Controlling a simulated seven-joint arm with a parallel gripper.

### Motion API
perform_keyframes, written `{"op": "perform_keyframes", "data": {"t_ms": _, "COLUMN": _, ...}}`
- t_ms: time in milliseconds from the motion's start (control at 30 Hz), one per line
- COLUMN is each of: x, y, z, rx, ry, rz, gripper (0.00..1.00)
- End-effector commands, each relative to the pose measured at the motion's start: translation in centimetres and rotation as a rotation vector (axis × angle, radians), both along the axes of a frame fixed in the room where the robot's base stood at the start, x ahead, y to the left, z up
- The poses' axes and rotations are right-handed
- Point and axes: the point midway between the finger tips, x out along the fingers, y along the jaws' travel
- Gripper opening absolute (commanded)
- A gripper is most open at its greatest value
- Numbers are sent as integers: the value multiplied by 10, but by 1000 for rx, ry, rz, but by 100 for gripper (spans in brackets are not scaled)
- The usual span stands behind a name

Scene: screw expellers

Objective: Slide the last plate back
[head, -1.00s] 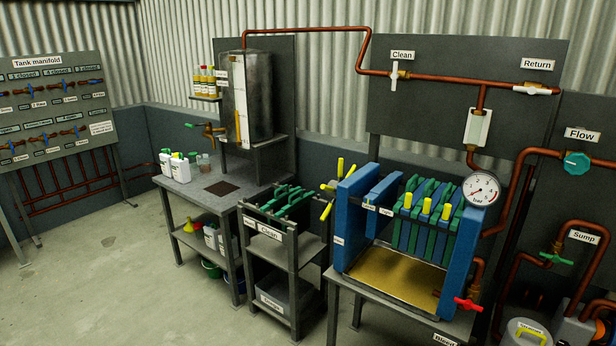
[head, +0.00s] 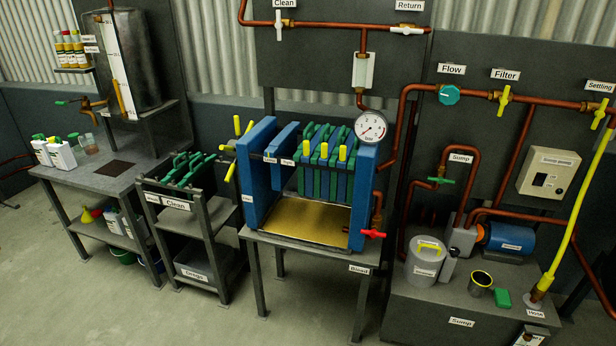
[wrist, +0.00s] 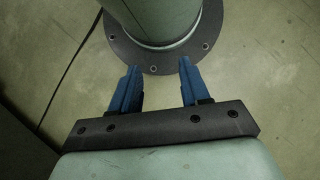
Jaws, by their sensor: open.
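A filter press stands in the middle of the head view, with a blue end block (head: 258,182) at left and another blue end block (head: 361,205) at right. A pack of alternating green and blue plates (head: 318,180) with yellow handles is bunched against the right side. A blue block (head: 283,147) stands near the left end block, with a gap between it and the pack. I cannot tell which plate is the last. My gripper (wrist: 158,68) is open and empty in the wrist view, above the floor, away from the press.
A gold tray (head: 300,224) lies under the plates. A pressure gauge (head: 370,127) and red valve (head: 372,234) sit on the press's right side. A rack (head: 192,192) with green-handled items stands left. The sump (head: 460,305) and pipes are at right. The floor in front is open.

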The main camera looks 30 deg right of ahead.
Motion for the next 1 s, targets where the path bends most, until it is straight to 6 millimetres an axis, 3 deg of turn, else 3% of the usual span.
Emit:
{"op": "perform_keyframes", "data": {"t_ms": 133, "x": 7, "y": 0, "z": 2, "rx": 0, "ry": -12, "rz": 1, "gripper": 45}}
{"op": "perform_keyframes", "data": {"t_ms": 267, "x": 31, "y": 0, "z": 12, "rx": 0, "ry": -54, "rz": 2, "gripper": 45}}
{"op": "perform_keyframes", "data": {"t_ms": 667, "x": 145, "y": 2, "z": 65, "rx": 0, "ry": -259, "rz": 6, "gripper": 45}}
{"op": "perform_keyframes", "data": {"t_ms": 1000, "x": 239, "y": -5, "z": 126, "rx": -32, "ry": -433, "rz": 35, "gripper": 45}}
